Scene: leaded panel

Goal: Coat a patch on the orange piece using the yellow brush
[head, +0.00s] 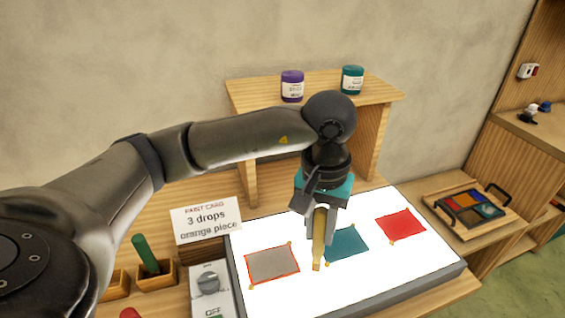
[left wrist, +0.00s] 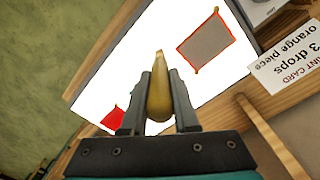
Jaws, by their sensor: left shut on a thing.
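My left gripper (head: 321,212) is shut on the yellow brush (head: 317,250), which points down over the white lit panel (head: 370,278). In the left wrist view the brush (left wrist: 161,88) sits between both fingers. Its tip appears between the grey piece and the teal piece; I cannot tell whether it touches the panel. The grey piece with an orange outline (head: 272,265) lies at the panel's left; it also shows in the left wrist view (left wrist: 205,42). A teal piece (head: 347,244) is partly behind the brush, and a red piece (head: 400,225) lies right. My right gripper is out of view.
A card (head: 207,220) reading "3 drops orange piece" stands behind the panel's left corner. A knobbed box (head: 208,285) and a holder with a green-handled tool (head: 146,255) are left. Purple (head: 292,87) and teal (head: 352,80) jars stand on a shelf. A paint tray (head: 466,215) is right.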

